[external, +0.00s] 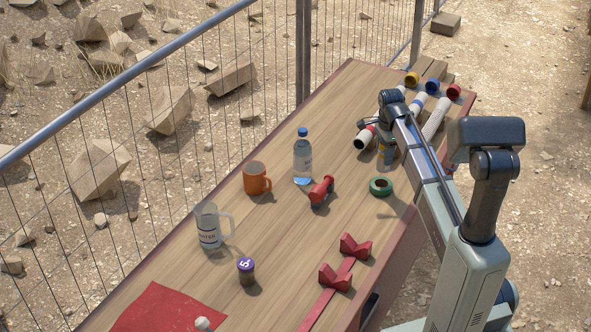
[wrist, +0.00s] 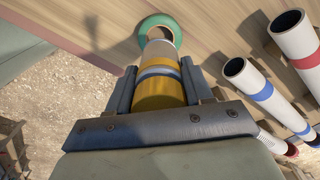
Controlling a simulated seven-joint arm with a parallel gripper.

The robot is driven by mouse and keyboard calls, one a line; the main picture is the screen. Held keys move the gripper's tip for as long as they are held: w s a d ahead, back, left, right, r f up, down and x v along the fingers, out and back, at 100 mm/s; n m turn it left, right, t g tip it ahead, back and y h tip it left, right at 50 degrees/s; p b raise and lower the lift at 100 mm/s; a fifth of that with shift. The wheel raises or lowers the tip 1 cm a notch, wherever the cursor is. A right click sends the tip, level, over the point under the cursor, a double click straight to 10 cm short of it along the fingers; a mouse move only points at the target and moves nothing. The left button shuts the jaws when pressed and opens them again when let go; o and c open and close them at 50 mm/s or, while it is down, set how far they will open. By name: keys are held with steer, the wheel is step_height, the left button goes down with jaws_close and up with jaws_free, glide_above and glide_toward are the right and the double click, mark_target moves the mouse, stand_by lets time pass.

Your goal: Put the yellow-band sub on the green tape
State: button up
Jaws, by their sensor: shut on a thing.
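The yellow-band sub (wrist: 158,95), a short cylinder with yellow bands and a pale end, is held between the two fingers of my gripper (wrist: 160,82) in the wrist view. The green tape (external: 380,187) is a ring lying flat on the table, nearer the camera than my gripper. In the wrist view the tape (wrist: 145,27) appears just past the sub's far end, which overlaps its edge in the picture. I cannot tell the height between them.
Pipes with blue (wrist: 263,91) and red (wrist: 288,20) bands lie to the right in the wrist view. A red tool (external: 321,191), a water bottle (external: 303,158) and an orange mug (external: 256,178) stand left of the tape. A red stand (external: 338,277) is nearer the camera.

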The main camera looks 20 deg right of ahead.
mark_target(383, 167)
steer(key=shift+f, duration=2.9)
steer(key=shift+f, duration=0.15)
steer(key=o, duration=1.3)
steer(key=shift+o, duration=0.2)
step_height(383, 167, up, 12)
steer(key=shift+r, duration=0.15)
